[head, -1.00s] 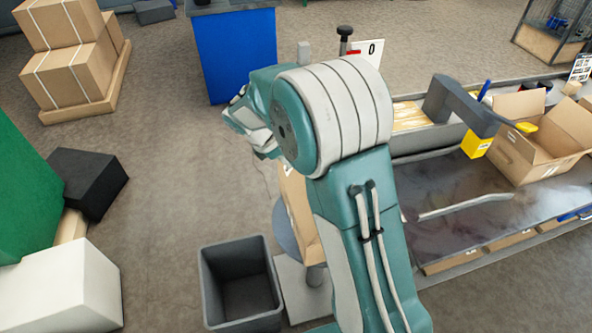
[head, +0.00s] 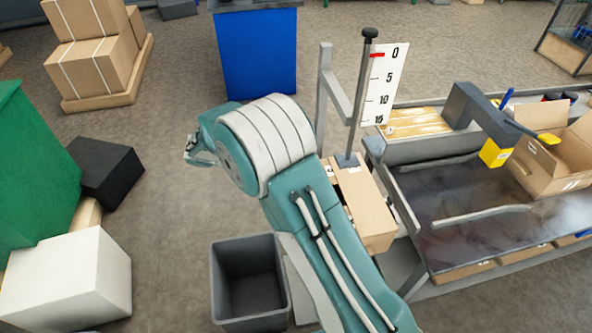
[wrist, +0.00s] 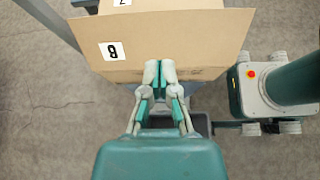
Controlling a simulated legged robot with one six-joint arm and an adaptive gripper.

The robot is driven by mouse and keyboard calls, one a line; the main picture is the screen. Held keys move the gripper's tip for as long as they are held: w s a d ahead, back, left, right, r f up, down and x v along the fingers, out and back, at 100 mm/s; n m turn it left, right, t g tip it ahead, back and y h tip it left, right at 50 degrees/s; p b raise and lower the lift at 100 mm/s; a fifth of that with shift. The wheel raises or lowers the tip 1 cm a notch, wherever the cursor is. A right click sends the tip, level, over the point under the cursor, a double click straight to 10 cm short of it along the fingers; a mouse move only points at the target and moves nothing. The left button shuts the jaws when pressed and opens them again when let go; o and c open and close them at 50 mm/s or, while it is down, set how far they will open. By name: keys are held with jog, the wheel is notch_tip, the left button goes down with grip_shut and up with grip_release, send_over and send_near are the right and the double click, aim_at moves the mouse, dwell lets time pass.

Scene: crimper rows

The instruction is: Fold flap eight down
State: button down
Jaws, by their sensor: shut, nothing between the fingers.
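A cardboard box (head: 366,212) stands beside the rail, partly hidden behind my arm in the head view. In the wrist view, a cardboard panel marked 8, flap eight (wrist: 190,40), spreads across the top. Another label, apparently a 7, shows at the top edge. My gripper (wrist: 158,70) is shut and empty, its tips overlapping the panel's lower edge in the picture. I cannot tell whether they touch it. In the head view my arm's end is left of the box, its fingers unclear.
A numbered gauge (head: 384,85) and a dark-knobbed post (head: 360,100) stand behind the box. A grey bin (head: 248,285) is on the floor in front. An open carton (head: 555,155) sits at right on the dark bench (head: 470,200).

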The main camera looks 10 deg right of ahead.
jog(key=x, duration=1.3)
jog(key=shift+d+f, duration=0.1)
jog(key=shift+d, duration=0.05)
jog(key=shift+d+f+y, duration=0.2)
jog(key=shift+d+y, duration=0.55)
jog(key=shift+y, duration=0.85)
jog(key=shift+x, duration=2.15)
jog(key=shift+s+d+r, duration=0.1)
jog(key=shift+d+r, duration=0.05)
jog(key=shift+d, duration=0.1)
jog(key=shift+a, duration=0.1)
